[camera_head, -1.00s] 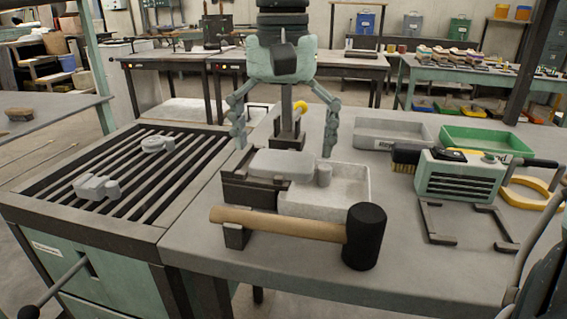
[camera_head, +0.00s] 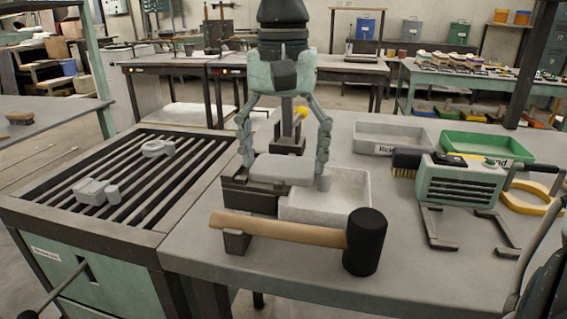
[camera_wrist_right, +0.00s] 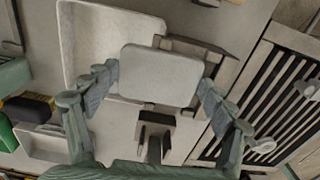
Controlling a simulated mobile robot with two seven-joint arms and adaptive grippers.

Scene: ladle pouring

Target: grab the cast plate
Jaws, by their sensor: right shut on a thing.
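The cast plate (camera_head: 278,170) is a flat pale grey slab with rounded corners. It lies on a dark block fixture (camera_head: 245,192) at the left of a pale shallow tray (camera_head: 345,208). My right gripper (camera_head: 284,172) comes down from above, with one finger at each end of the plate. It is shut on the plate. In the right wrist view the plate (camera_wrist_right: 162,76) lies between the two fingertips (camera_wrist_right: 158,78), which meet its opposite edges. The small stub at the plate's right end is partly hidden by a finger. My left gripper is not in view.
A black-headed mallet (camera_head: 300,233) lies in front of the fixture. A slatted grate table (camera_head: 60,213) with grey castings is at the left. A grey bin (camera_head: 392,134), a green bin (camera_head: 480,148) and a green slotted box (camera_head: 458,183) stand at the right.

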